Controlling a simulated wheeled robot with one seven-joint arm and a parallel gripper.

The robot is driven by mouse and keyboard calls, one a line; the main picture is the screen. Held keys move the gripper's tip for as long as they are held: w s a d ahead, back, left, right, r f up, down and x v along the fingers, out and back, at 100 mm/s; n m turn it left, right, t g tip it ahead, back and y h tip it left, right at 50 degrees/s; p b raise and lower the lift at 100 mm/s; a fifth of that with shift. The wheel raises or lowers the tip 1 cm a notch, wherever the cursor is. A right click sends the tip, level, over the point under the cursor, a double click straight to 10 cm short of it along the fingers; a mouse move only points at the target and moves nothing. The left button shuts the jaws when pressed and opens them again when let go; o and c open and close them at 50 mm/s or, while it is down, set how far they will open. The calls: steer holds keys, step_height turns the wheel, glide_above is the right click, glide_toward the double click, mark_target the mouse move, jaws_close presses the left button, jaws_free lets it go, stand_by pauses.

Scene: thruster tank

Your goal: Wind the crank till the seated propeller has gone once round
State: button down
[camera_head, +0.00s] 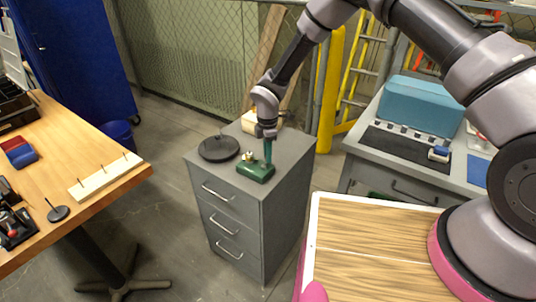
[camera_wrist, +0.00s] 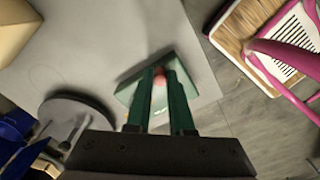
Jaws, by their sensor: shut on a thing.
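A dark green box-shaped unit (camera_head: 256,174) sits near the front edge of a grey drawer cabinet (camera_head: 228,218). A small pale, brass-like part (camera_head: 249,156) stands on its top left. My gripper (camera_head: 268,160) reaches straight down onto the unit's right side. In the wrist view its two green fingers (camera_wrist: 162,74) are close together around a small red knob (camera_wrist: 159,80), above the green unit (camera_wrist: 133,92). The knob seems to be the crank's handle; the crank arm is hidden by the fingers. I cannot make out a propeller clearly.
A dark round disc with a thin upright post (camera_head: 218,149) stands left of the unit. A cream block (camera_head: 250,122) lies behind my wrist. A wooden workbench (camera_head: 110,180) is at left, a grey bench with a teal box (camera_head: 420,105) at right.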

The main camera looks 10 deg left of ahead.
steer(key=c, duration=0.8)
jaws_free()
step_height(320, 180, up, 11)
steer(key=w+d+r+m+t, duration=0.1)
steer(key=d+r+m+t, duration=0.1)
steer(key=d+r+m, duration=0.8)
steer(key=w+d+r+m+t, duration=0.1)
steer(key=d+r+m, duration=0.2)
steer(key=d+r, duration=1.35)
steer(key=s+d+r+m+t+y, duration=0.1)
steer(key=s+d+r+m+t, duration=0.1)
steer(key=s+d+r+m, duration=0.4)
steer(key=s+d+r+m+t+y, duration=0.1)
steer(key=s+d+r+m+t, duration=0.1)
steer(key=s+d+r+m, duration=0.5)
steer(key=s+d+m, duration=0.1)
steer(key=s+m, duration=0.1)
steer(key=s, duration=0.4)
steer(key=shift+s+r, duration=0.2)
steer(key=shift+s, duration=0.05)
